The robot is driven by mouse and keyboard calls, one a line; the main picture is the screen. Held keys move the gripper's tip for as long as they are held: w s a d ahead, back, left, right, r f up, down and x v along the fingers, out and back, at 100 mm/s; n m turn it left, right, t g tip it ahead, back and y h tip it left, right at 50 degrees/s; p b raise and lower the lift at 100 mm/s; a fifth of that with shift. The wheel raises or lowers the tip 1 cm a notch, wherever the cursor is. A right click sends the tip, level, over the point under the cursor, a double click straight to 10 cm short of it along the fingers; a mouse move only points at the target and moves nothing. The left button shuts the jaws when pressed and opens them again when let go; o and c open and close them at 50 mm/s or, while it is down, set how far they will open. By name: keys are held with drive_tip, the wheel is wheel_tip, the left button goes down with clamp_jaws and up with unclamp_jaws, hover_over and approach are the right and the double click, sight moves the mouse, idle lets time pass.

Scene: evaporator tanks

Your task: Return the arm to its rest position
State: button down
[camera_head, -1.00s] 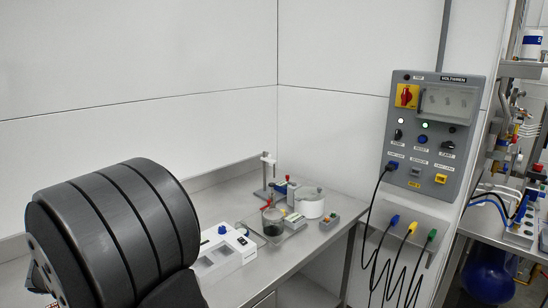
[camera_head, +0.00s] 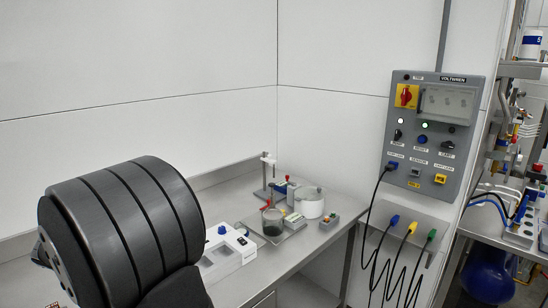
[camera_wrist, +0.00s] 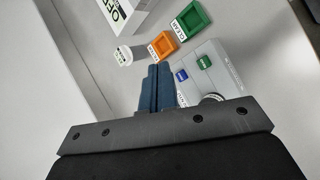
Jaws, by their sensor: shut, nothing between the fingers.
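My gripper (camera_wrist: 159,70) shows in the wrist view. Its two blue fingers are together, with nothing between them. They point toward a grey-white bench top and hold no object. The gripper is not seen in the head view, where only a large dark ribbed part of my arm fills the lower left.
In the wrist view, an orange tray (camera_wrist: 163,45), a green tray (camera_wrist: 195,17), a white round container (camera_wrist: 124,55) and a grey box with blue and green buttons (camera_wrist: 207,70) lie beyond the fingers. In the head view, a control panel (camera_head: 433,130) hangs right of the cluttered bench.

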wheel_tip(320, 180, up, 6)
drive_tip(key=m+g+y, duration=0.2)
drive_tip(key=m+g, duration=0.5)
drive_tip(key=m, duration=0.5)
drive_tip(key=f, duration=0.7)
drive_tip(key=a+f, duration=0.1)
drive_tip(key=f, duration=0.2)
drive_tip(key=shift+f, duration=0.25)
wheel_tip(320, 180, up, 10)
drive_tip(key=r, duration=0.1)
drive_tip(key=shift+n, duration=0.8)
drive_tip(key=shift+s+a+f, duration=0.15)
drive_tip(key=shift+a+f, duration=0.7)
drive_tip(key=shift+a, duration=0.05)
drive_tip(key=shift+s+a+f, duration=0.15)
drive_tip(key=shift+a+f, duration=0.65)
drive_tip(key=shift+a, duration=0.05)
